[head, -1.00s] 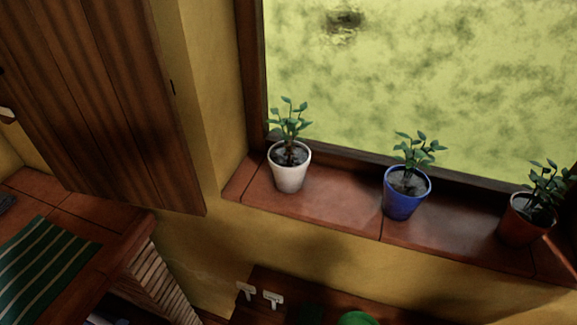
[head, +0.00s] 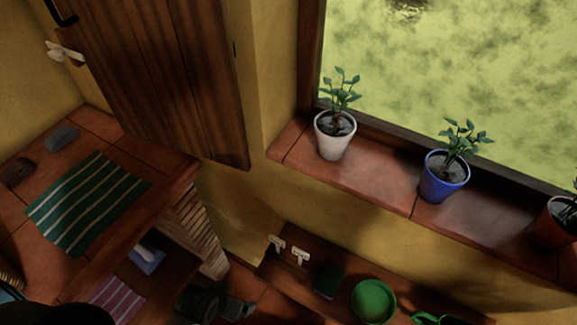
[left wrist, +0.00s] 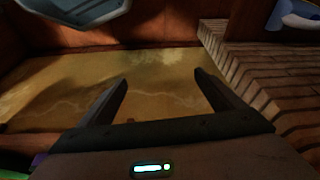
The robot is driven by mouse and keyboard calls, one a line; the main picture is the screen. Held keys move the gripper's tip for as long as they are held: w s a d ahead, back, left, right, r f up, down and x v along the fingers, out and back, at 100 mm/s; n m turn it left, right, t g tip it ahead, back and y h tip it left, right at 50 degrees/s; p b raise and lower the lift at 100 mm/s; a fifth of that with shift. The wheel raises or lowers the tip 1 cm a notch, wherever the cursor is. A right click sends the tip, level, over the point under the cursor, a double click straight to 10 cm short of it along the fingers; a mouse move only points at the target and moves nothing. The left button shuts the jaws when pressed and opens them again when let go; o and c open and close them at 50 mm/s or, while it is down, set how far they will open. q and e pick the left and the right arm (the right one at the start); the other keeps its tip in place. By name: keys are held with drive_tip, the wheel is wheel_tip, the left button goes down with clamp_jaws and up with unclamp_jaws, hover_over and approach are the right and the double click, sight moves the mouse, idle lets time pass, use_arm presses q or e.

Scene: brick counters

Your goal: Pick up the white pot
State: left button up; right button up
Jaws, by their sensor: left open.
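The white pot (head: 333,147) stands upright on the window sill at its left end in the head view, with a leafy green plant in dark soil. My left gripper (left wrist: 162,76) is open and empty in the left wrist view, with both fingers spread in front of the yellow wall. A dark shape low in the head view seems to be this gripper, well below and to the left of the pot. The white pot is not recognisable in the left wrist view. My right gripper does not show.
A blue pot (head: 443,181) and a brown pot (head: 556,224) stand farther right on the sill (head: 391,190). A wooden shutter (head: 160,80) is left of the white pot. Below is a shelf (head: 330,262) with a green bowl (head: 373,300). A striped green cloth (head: 88,205) lies on the left counter.

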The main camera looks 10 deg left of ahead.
use_arm(q)
drive_tip(key=w+d+r+t, duration=0.2)
drive_tip(key=w+r, duration=0.2)
drive_tip(key=r, duration=0.6)
drive_tip(key=m+t+h, duration=0.4)
drive_tip(key=t+h, duration=0.4)
drive_tip(key=t, duration=0.1)
approach(324, 142)
drive_tip(key=shift+w+d+f+p, duration=0.15)
drive_tip(key=shift+d+p, duration=0.1)
drive_tip(key=shift+p, duration=0.15)
drive_tip(key=p+x, duration=0.1)
drive_tip(key=x, duration=0.2)
drive_tip(key=p+x, duration=0.1)
drive_tip(key=x, duration=0.3)
drive_tip(key=p+x, duration=0.2)
drive_tip(key=x, duration=0.2)
drive_tip(key=shift+a+r, duration=0.1)
drive_tip(key=shift+r, duration=0.2)
drive_tip(key=shift+w+d+f, duration=0.2)
drive_tip(key=shift+w+d, duration=0.1)
drive_tip(key=shift+w, duration=0.3)
